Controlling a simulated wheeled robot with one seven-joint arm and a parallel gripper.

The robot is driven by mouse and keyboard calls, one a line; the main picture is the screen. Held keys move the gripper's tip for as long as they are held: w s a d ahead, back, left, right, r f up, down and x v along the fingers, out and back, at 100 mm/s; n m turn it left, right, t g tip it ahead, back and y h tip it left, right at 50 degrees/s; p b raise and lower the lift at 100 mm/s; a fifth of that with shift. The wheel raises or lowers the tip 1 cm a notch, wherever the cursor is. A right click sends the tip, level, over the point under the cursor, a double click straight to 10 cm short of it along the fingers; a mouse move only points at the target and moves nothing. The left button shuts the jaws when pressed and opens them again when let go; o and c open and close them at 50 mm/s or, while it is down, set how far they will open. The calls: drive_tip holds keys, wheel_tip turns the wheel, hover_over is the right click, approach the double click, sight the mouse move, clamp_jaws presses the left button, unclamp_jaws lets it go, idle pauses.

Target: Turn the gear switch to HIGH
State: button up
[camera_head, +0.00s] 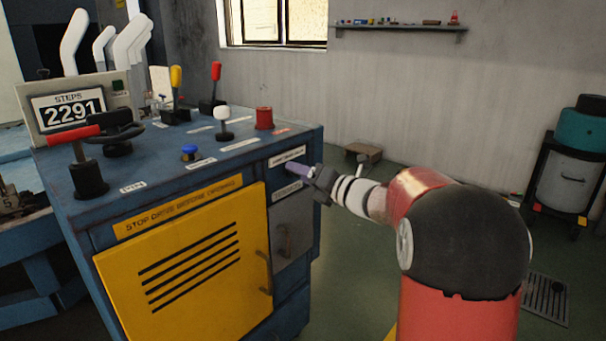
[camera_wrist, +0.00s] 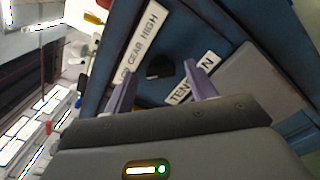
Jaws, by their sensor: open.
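The plate also shows in the head view (camera_head: 287,156). The start of its lettering is partly covered by a finger. My gripper (camera_wrist: 159,70) is open, its two purple fingers standing on either side of the knob. I cannot tell whether they touch it, nor which way the knob points.
A TENSION plate (camera_wrist: 193,78) lies beside the switch, above a grey panel (camera_head: 292,228). The cabinet top (camera_head: 230,165) carries levers, a white knob, a blue button and a red cylinder. A yellow door (camera_head: 190,262) is on the front.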

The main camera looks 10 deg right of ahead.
drive_tip(key=shift+w+a, duration=0.15)
drive_tip(key=shift+w, duration=0.05)
drive_tip(key=shift+c, duration=0.2)
drive_tip(key=c, duration=0.9)
drive_tip(key=shift+c, duration=0.2)
